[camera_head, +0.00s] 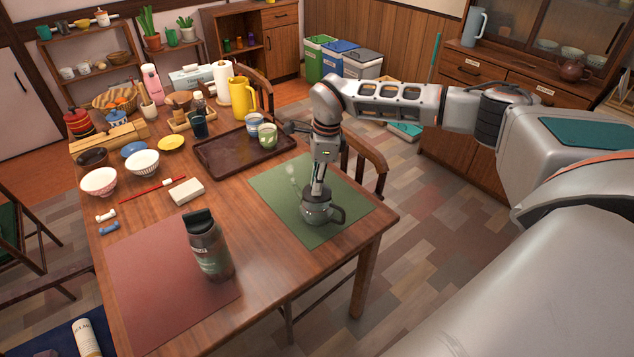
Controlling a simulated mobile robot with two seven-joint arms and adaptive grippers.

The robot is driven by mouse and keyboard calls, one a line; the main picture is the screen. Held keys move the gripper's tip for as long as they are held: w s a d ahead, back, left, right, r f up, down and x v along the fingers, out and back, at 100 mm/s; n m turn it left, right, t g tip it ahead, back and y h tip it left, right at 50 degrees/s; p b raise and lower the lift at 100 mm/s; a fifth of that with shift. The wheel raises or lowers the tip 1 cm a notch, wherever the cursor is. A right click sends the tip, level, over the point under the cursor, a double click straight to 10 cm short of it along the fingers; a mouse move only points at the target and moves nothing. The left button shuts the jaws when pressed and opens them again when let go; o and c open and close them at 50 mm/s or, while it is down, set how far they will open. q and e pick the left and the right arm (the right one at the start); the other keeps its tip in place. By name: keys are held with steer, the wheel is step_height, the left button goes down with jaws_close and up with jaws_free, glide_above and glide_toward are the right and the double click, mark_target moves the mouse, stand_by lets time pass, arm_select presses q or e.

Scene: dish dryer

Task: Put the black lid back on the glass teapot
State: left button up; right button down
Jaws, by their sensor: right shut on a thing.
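The glass teapot (322,212) stands upright on the green placemat (352,194) near the right end of the table. Its dark handle points right and its spout points up to the left. My right gripper (317,188) comes down from above, directly over the teapot's mouth, with its fingers close together. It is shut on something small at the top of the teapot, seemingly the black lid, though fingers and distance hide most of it. I cannot tell whether the lid touches the rim. My left gripper is not in view.
A dark tumbler (208,248) stands on the red placemat (165,280) to the left. A brown tray (225,160) with cups lies behind the teapot. A chair (367,157) stands close at the table's right edge. The green placemat around the teapot is otherwise clear.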

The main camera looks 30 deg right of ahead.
steer(key=c, duration=1.9)
jaws_free()
steer(key=o, duration=0.5)
